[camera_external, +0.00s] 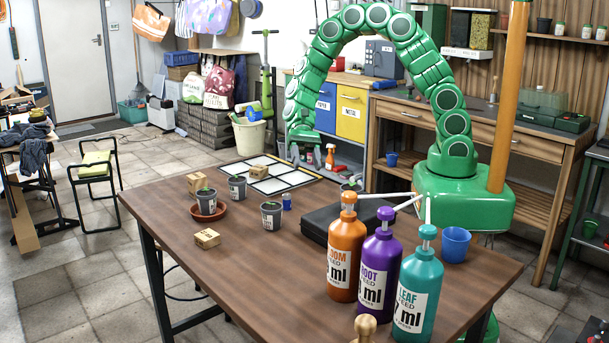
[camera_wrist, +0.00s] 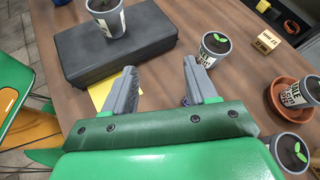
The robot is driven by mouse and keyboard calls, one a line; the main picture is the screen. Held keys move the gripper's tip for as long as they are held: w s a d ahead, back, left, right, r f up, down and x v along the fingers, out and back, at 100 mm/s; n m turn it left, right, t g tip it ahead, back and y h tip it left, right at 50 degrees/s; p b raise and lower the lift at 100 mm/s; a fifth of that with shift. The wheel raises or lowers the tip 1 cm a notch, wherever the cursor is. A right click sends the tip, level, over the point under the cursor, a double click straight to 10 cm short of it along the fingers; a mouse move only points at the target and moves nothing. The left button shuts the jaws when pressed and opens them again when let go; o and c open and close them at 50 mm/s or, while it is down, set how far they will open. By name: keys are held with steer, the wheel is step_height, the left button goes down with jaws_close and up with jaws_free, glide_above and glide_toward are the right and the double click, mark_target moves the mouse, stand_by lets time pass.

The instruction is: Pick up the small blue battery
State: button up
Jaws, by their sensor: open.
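The small blue battery (camera_external: 286,201) stands upright on the brown table in the external view, between a grey seedling pot and the black case. In the wrist view, a bit of blue (camera_wrist: 184,100) shows beside my right-hand finger; it may be the battery, mostly hidden. My gripper (camera_wrist: 160,82) is open, with nothing seen between its fingers. In the external view my gripper (camera_external: 302,156) hangs down over the far side of the table, beyond and above the battery.
Seedling pots (camera_external: 271,216) (camera_external: 237,188) stand near the battery, one on a terracotta saucer (camera_external: 207,212). Small wooden blocks (camera_external: 207,238) lie left. The black case (camera_external: 330,224), tall pump bottles (camera_external: 346,252) and a blue cup (camera_external: 455,244) are right. The front left tabletop is clear.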

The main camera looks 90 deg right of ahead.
mark_target(287, 200)
steer(key=w+f+m, duration=0.1)
steer(key=w+f, duration=0.1)
steer(key=w+d+f+m+t+y, duration=0.1)
steer(key=w+f+m, duration=0.1)
steer(key=f, duration=0.1)
steer(key=w+d+f+m+t, duration=0.1)
steer(key=w+f, duration=0.1)
steer(key=shift+f+m, duration=0.3)
steer(key=shift+f, duration=0.05)
steer(key=shift+x, duration=3.95)
steer(key=shift+s+r, duration=0.1)
steer(key=shift+c, duration=0.5)
jaws_close()
